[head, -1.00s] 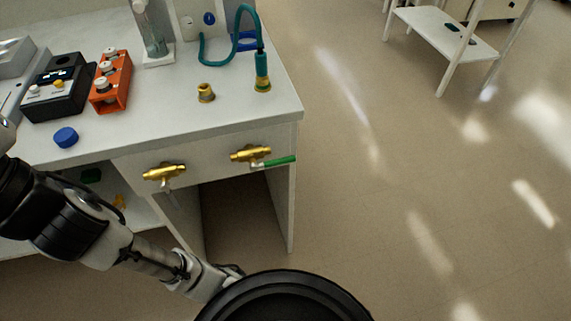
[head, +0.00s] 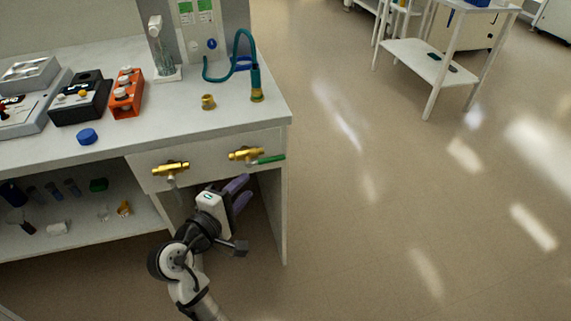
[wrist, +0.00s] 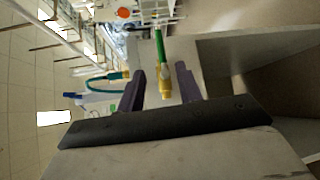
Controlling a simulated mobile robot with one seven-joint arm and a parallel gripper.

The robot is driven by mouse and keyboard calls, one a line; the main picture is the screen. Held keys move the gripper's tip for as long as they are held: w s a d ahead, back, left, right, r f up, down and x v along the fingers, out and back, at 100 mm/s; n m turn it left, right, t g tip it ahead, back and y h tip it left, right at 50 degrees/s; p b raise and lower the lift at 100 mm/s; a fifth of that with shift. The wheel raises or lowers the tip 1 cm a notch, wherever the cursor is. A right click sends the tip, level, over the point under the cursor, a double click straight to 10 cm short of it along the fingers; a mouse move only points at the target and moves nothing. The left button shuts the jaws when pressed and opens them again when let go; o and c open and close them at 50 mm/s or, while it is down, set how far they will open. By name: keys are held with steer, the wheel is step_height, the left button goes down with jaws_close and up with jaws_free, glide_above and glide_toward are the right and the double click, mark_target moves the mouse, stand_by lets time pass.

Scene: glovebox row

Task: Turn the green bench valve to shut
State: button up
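The green bench valve has a brass body (head: 246,154) on the bench's front panel. Its green handle (head: 268,160) points right, roughly in line with the body. In the wrist view the green handle (wrist: 160,46) and brass body (wrist: 166,82) appear between my fingers, further off. My gripper (head: 247,188) is just below the valve, in front of the bench's knee space, with purple fingers apart. In the wrist view my gripper (wrist: 160,76) is open and empty. I see no contact with the valve.
A second brass valve (head: 170,168) with a pale handle pointing down is left of the green one. A bench leg panel (head: 277,215) stands right of my gripper. A shelf (head: 80,235) with small items is at left. The floor (head: 380,230) to the right is clear.

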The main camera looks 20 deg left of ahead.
mark_target(273, 160)
steer(key=p+x, duration=0.1)
steer(key=x, duration=1.2)
steer(key=shift+w, duration=0.4)
jaws_close()
